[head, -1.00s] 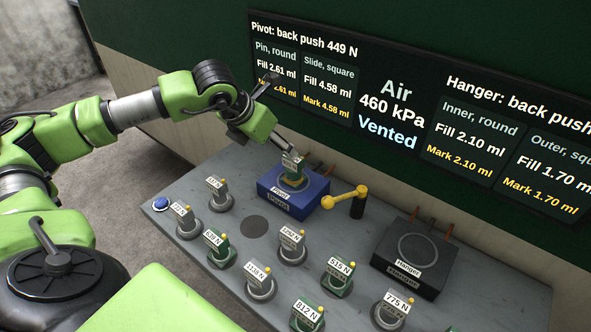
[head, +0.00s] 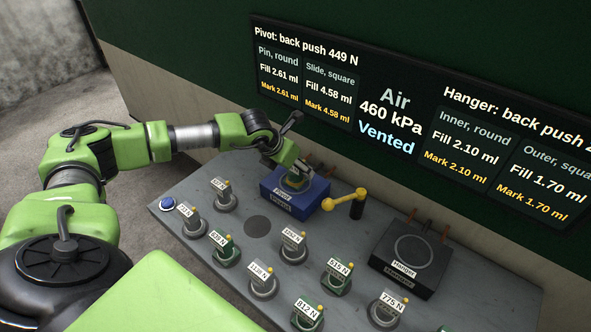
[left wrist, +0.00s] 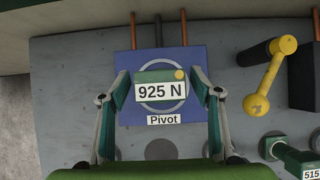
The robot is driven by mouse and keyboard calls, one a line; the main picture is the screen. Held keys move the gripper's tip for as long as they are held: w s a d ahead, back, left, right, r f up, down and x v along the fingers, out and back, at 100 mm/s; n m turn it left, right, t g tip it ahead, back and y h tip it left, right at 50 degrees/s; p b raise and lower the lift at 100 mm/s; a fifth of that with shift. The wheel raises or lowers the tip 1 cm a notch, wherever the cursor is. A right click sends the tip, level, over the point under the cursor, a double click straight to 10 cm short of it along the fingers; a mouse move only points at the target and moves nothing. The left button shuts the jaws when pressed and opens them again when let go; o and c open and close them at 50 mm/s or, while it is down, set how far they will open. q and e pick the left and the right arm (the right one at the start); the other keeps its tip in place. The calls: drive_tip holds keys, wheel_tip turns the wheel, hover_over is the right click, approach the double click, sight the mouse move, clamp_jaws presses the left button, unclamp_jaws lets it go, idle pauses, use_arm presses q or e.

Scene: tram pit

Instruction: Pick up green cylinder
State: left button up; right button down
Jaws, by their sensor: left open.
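A green cylinder labelled 925 N with a yellow knob (left wrist: 160,77) stands on the blue Pivot block (left wrist: 163,111), seen from above in the left wrist view. In the head view this cylinder (head: 296,182) is partly hidden by my left gripper (head: 291,170). My left gripper (left wrist: 160,85) is open, with one finger on each side of the cylinder and a gap visible on both sides. Other green-based cylinders stand on the bench: 515 N (head: 337,279), 812 N (head: 307,313) and one at the left (head: 225,250). My right gripper is not in view.
A yellow lever on a black post (head: 347,202) stands just right of the Pivot block. The black Hanger block (head: 411,262) is further right. Several grey cylinders stand in front. A dark display panel (head: 390,120) is on the wall behind.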

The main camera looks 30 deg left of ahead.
use_arm(q)
drive_tip(key=c, duration=1.4)
drive_tip(key=shift+c, duration=0.7)
drive_tip(key=shift+r, duration=0.15)
